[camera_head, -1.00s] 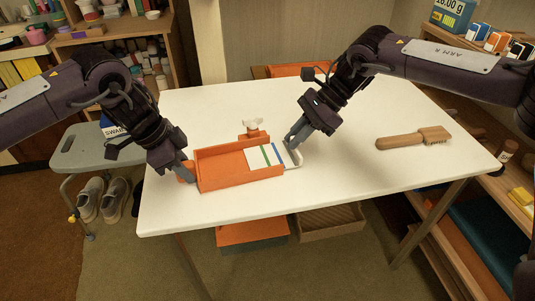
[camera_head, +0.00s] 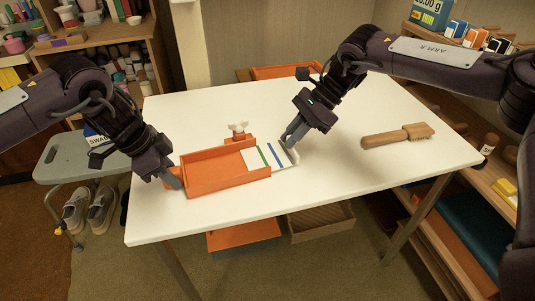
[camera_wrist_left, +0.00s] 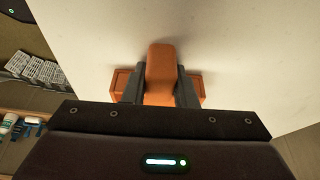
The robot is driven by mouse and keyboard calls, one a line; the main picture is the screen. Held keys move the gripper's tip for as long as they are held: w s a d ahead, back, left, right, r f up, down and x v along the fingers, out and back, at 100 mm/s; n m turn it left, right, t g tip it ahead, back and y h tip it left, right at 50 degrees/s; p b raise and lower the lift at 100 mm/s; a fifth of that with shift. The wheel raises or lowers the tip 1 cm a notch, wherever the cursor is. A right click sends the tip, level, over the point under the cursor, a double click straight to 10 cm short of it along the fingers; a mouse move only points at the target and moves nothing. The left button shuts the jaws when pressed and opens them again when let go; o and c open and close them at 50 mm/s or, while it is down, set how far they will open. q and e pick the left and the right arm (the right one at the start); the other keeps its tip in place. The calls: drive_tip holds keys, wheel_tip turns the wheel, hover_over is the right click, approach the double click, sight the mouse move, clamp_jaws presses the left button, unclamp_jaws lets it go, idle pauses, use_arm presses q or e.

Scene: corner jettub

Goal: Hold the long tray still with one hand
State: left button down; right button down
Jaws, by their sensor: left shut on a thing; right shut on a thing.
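The long orange tray (camera_head: 208,174) lies on the white table. An orange block at its left end (camera_wrist_left: 160,62) is between the fingers of my left gripper (camera_head: 174,180), which is shut on it. The left wrist view shows this grip from above. A white striped insert (camera_head: 256,160) with green and blue bands sticks out of the tray's right end. My right gripper (camera_head: 290,140) is shut at the insert's outer right end; its fingers hide part of that end. A small piece with a pale wing-shaped top (camera_head: 238,131) stands at the tray's back edge.
A wooden brush (camera_head: 397,137) lies at the right of the white table (camera_head: 330,185). A grey stool (camera_head: 65,165) with shoes below stands at the left; shelves (camera_head: 490,165) stand at the right.

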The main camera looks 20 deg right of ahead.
drive_tip(key=c, duration=1.6)
unclamp_jaws()
drive_tip(key=shift+r, duration=0.1)
drive_tip(key=shift+r, duration=2.4)
